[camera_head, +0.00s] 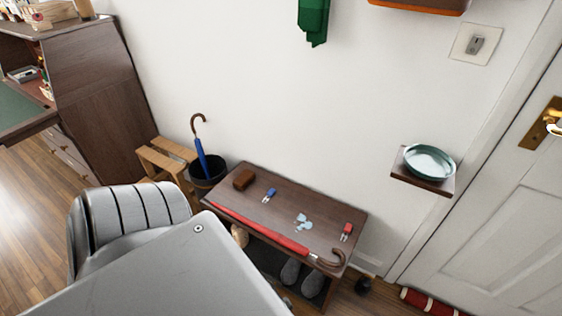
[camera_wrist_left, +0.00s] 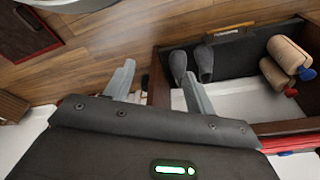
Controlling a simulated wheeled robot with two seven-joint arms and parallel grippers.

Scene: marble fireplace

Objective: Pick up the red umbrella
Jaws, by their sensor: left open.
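The red umbrella (camera_head: 262,234) lies closed along the front edge of the dark wooden bench (camera_head: 290,205) in the head view. Its curved brown handle is at the right end. In the left wrist view, a red strip at the lower right edge (camera_wrist_left: 290,141) looks like part of it. My left gripper (camera_wrist_left: 158,88) is open with nothing between its fingers, and the fingers are in front of the bench's lower shelf. In the head view, my grey arm covers the lower left and mostly hides that gripper. My right gripper is not in view.
Grey shoes (camera_head: 301,277) stand on the shelf below. A blue umbrella (camera_head: 203,158) stands in a black bin beside the bench. A wall shelf with a teal bowl (camera_head: 430,162) is at right.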

